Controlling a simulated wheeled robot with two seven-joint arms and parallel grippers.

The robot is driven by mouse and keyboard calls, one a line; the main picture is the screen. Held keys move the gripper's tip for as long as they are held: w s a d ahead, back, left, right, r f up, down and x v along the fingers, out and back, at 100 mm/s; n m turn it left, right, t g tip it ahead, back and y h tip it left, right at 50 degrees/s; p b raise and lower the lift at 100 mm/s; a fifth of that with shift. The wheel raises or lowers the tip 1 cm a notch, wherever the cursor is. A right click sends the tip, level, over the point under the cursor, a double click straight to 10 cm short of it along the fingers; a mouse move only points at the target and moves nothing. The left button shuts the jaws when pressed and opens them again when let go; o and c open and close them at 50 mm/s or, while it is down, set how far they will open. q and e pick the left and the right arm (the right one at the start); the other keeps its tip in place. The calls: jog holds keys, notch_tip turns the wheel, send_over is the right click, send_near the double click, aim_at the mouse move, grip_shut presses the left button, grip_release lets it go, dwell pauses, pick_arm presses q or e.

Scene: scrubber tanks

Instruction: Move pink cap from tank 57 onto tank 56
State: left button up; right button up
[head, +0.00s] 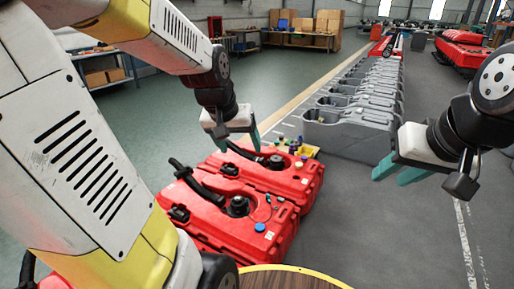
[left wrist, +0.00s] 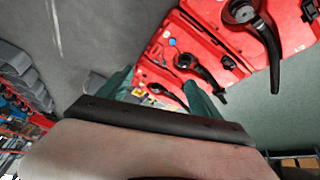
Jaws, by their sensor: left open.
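Two red tanks stand side by side in the head view, a nearer one (head: 225,222) and a farther one (head: 285,185). Each has a black hose and a dark round fitting on top. A blue cap (head: 260,227) sits on the nearer tank. The tank numbers are not legible, and I cannot make out a pink cap. My left gripper (head: 238,142) is open and empty above the far side of the tanks. Its fingers also show in the left wrist view (left wrist: 160,95), with the red tanks (left wrist: 215,60) beyond them. My right gripper (head: 398,172) is open and empty, above the floor at right.
A yellow tray (head: 312,152) with several small coloured caps is beside the farther tank. A row of grey tank bodies (head: 350,130) runs away behind it. A round wooden tabletop (head: 285,280) is at the bottom edge. Grey floor lies open at right.

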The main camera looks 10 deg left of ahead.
pick_arm(q)
jog(key=s+d+r, duration=0.2)
jog(key=s, duration=0.3)
jog(key=s+d+r+m+h, duration=0.1)
jog(key=s+d+r, duration=0.2)
jog(key=s, duration=0.3)
jog(key=shift+s+m+t, duration=0.3)
jog(key=shift+t, duration=0.1)
